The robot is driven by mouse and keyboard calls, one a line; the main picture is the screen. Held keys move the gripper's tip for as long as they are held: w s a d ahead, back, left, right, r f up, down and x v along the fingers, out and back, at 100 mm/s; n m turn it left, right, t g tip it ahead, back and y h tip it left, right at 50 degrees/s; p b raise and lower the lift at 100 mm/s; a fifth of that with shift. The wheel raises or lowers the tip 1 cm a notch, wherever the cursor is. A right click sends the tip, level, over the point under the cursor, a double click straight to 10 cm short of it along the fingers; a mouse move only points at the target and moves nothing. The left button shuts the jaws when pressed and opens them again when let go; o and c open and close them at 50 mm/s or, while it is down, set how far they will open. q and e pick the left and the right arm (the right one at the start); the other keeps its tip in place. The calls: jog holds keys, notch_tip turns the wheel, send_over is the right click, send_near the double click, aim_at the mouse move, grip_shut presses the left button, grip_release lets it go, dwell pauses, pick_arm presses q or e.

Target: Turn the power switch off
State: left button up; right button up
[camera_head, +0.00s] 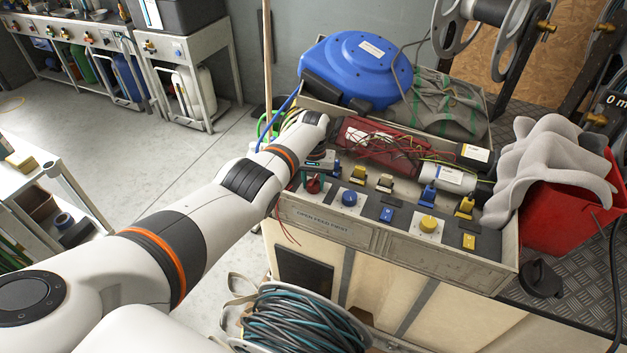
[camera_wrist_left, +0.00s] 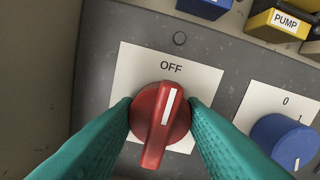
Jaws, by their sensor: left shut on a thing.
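The red rotary power switch (camera_wrist_left: 160,122) sits on a white plate (camera_wrist_left: 150,62) marked OFF at its top. Its white line points up at the OFF word, tilted slightly right. My left gripper (camera_wrist_left: 161,106) has its two teal fingers on either side of the red knob, shut on it. In the head view the red switch (camera_head: 313,186) is at the left end of the control panel, partly seen just under my left gripper (camera_head: 319,162). My right gripper is not in view.
A blue knob (camera_head: 349,198) and a yellow knob (camera_head: 428,224) stand right of the red switch. Blue and yellow switches line the panel. Behind lie red wires (camera_head: 375,140) and a blue hose reel (camera_head: 356,66). A hose coil (camera_head: 300,322) is below. A red bin (camera_head: 572,222) stands right.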

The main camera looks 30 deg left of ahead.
aim_at(314, 179)
pick_arm(q)
jog(key=shift+w+r, duration=0.1)
dwell(0.3)
jog(key=o, duration=1)
notch_tip(314, 179, up, 6)
jog(key=p, duration=0.2)
jog(key=shift+p, duration=0.35)
notch_tip(314, 179, up, 6)
